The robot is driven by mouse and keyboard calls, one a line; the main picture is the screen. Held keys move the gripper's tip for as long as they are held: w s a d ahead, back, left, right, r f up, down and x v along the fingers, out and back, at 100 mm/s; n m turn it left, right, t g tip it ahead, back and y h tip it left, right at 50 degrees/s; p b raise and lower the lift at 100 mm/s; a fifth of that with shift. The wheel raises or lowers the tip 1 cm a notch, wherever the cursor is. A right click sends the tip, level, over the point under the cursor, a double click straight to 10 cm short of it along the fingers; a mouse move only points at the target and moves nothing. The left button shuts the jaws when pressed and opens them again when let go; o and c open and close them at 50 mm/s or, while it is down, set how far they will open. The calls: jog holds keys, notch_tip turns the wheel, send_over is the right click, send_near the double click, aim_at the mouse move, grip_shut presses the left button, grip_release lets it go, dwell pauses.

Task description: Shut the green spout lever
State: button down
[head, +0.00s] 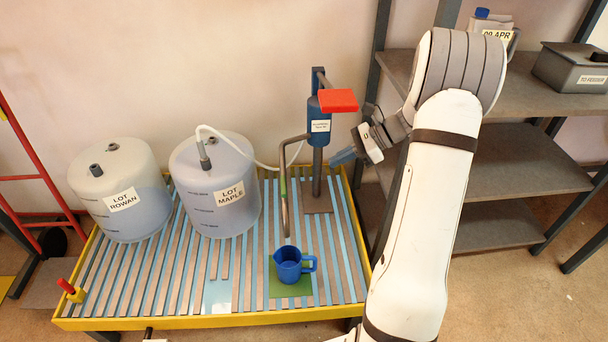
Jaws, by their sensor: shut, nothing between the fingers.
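The spout (286,212) is a thin grey pipe that bends out from the left of the blue pump (318,125) and runs down. A narrow green lever (283,184) shows on its upright part, lying roughly along the pipe; its exact angle is too small to tell. A blue jug (287,271) stands below the spout's end on a green pad (290,290). My gripper (343,157) is shut and empty, to the right of the pump, its fingers pointing left. It is apart from the green lever, with the pump post between them in the picture.
Two pale drums, LOT ROWAN (122,190) and LOT MAPLE (213,185), stand on the yellow-edged slatted platform (210,322). Grey shelves (520,160) stand right.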

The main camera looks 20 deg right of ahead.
aim_at(284, 186)
jog(key=b+x, duration=0.3)
jog(key=x, duration=1.1)
jog(key=shift+s+d, duration=0.1)
jog(key=shift+d, duration=0.05)
